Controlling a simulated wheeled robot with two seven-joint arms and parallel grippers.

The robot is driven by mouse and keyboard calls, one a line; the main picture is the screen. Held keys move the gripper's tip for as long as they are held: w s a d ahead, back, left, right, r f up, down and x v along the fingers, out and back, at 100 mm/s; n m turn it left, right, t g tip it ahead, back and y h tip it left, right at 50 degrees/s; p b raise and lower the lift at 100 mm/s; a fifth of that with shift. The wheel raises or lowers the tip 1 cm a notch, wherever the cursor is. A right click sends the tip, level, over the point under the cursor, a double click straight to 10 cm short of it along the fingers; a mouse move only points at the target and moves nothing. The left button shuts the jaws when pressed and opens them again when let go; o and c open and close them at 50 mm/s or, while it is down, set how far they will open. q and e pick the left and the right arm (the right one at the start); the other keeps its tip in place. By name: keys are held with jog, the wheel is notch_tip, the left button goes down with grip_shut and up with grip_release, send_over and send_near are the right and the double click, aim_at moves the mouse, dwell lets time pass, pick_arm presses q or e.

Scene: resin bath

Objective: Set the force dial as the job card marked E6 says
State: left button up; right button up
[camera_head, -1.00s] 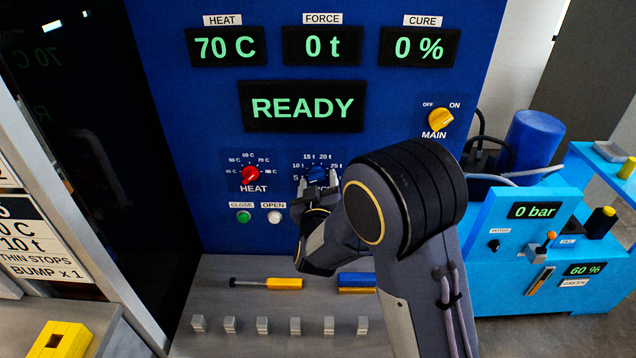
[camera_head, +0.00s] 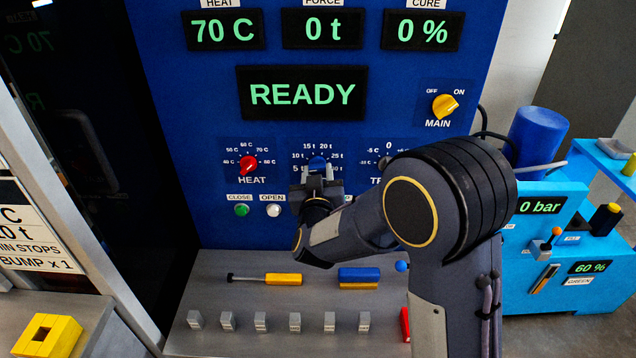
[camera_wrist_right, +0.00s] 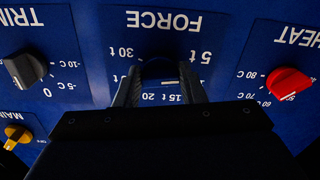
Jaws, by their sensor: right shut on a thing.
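In the right wrist view the picture is upside down; the dial (camera_wrist_right: 158,68) is dark between the fingers, with a pale pointer mark toward the 15 t and 20 t labels. The force display (camera_head: 324,30) reads 0 t. A job card (camera_head: 38,235) is cut off at the left edge; "C", "0 t", "IN STOPS" and "BUMP x 1" show, and no E6 mark is visible. My left gripper is not in view.
The red heat dial (camera_head: 248,165) is left of the force dial. Green (camera_head: 241,210) and white (camera_head: 274,210) buttons sit below. A yellow-handled tool (camera_head: 283,279) lies on the ledge.

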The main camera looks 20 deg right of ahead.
jog(key=shift+a+m+b, duration=0.15)
jog(key=shift+m+b, duration=2.95)
jog(key=shift+b, duration=0.1)
jog(key=o, duration=1)
jog(key=shift+s, duration=0.1)
jog(key=b+v, duration=0.1)
jog(key=v, duration=0.6)
jog(key=shift+s+a, duration=0.15)
jog(key=shift+s, duration=0.15)
